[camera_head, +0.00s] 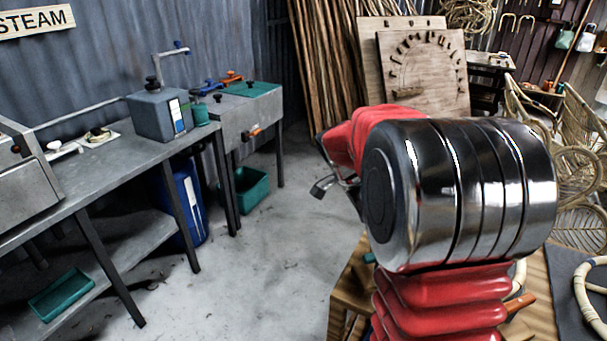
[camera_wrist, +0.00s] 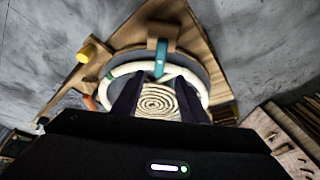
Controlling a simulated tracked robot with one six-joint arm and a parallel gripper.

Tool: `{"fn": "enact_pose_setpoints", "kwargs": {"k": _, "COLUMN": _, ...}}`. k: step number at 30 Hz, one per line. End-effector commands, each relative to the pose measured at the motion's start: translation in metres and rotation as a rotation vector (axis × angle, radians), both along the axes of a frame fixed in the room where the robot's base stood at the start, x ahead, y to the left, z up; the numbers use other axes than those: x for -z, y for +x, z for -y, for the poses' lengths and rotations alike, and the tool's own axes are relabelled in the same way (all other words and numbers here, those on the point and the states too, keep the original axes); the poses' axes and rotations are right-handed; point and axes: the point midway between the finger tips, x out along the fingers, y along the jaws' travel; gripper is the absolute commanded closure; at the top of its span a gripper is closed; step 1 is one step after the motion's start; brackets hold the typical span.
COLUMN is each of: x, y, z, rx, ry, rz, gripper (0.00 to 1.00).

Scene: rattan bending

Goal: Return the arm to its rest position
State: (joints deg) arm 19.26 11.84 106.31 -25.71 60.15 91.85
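My gripper shows in the wrist view (camera_wrist: 159,82) as two dark fingers standing apart with nothing between their tips. In the head view my red and chrome arm fills the centre right and mostly hides it. Beyond the fingers in the wrist view, a pale rattan ring (camera_wrist: 119,72) lies on a wooden board (camera_wrist: 150,36). A teal clamp (camera_wrist: 161,55) sits at the ring's far edge. A flat spiral coil (camera_wrist: 157,102) lies inside the ring, apart from the fingers as far as I can tell.
A grey workbench (camera_head: 110,160) with a grey tank (camera_head: 160,114) runs along the left. A blue drum (camera_head: 188,205) stands under it. Clear concrete floor (camera_head: 270,255) lies between bench and arm. Wooden peg boards (camera_head: 430,70) lean at the back. Rattan chair frames (camera_head: 578,165) stand right.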

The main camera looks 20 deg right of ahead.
Motion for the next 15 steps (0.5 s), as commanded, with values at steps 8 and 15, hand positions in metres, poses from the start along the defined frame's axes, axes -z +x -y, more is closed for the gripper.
{"fn": "enact_pose_setpoints", "kwargs": {"k": 8, "x": 0.000, "y": 0.000, "z": 0.000, "rx": -0.047, "ry": 0.003, "rz": -0.018, "gripper": 0.61}}
{"fn": "enact_pose_setpoints", "kwargs": {"k": 15, "x": 0.012, "y": -0.003, "z": -0.009, "rx": -0.278, "ry": 0.050, "rz": -0.106, "gripper": 0.61}}
